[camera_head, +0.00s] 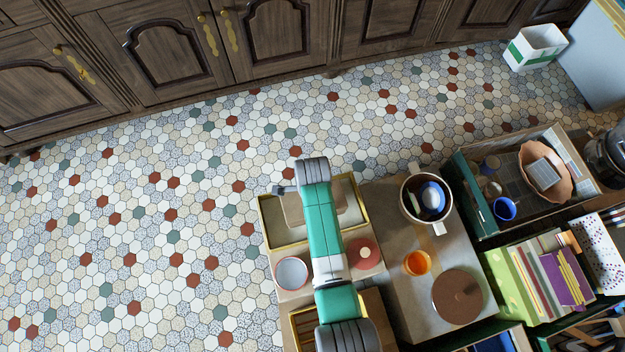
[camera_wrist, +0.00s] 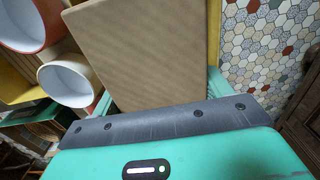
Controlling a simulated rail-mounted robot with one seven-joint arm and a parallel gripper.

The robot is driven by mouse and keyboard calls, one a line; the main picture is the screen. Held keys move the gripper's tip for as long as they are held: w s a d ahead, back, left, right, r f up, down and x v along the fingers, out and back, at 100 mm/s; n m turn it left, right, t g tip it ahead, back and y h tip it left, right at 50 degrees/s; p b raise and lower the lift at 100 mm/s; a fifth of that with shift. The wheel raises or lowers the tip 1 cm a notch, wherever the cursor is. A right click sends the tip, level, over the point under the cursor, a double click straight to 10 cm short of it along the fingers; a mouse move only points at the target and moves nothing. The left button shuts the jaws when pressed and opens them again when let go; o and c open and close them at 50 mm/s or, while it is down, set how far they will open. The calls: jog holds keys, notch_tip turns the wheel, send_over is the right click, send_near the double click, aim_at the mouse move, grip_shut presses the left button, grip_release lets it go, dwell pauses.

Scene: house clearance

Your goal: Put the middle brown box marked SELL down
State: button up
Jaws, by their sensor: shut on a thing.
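A plain brown box (camera_wrist: 145,50) fills the middle of the wrist view, close to the camera. My gripper (camera_wrist: 160,97) is shut on it, with a mint finger at either side. In the head view, parts of the brown box (camera_head: 294,209) show beside my arm, over a yellow-rimmed tray (camera_head: 266,222). My arm covers its middle and the fingertips there. No SELL marking is legible in either view, and I cannot tell whether the box touches the surface below.
Right are a white pot (camera_head: 408,205), an orange cup (camera_head: 417,263), a brown disc (camera_head: 457,296) and a green crate (camera_head: 470,197). The tiled floor (camera_head: 130,220) at left is clear.

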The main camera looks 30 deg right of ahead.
jog(key=shift+f+b, duration=0.7)
jog(key=shift+f, duration=0.9)
jog(key=shift+f, duration=0.15)
jog(key=o, duration=1.1)
notch_tip(320, 180, up, 12)
jog(key=p, duration=0.7)
jog(key=shift+r, duration=0.2)
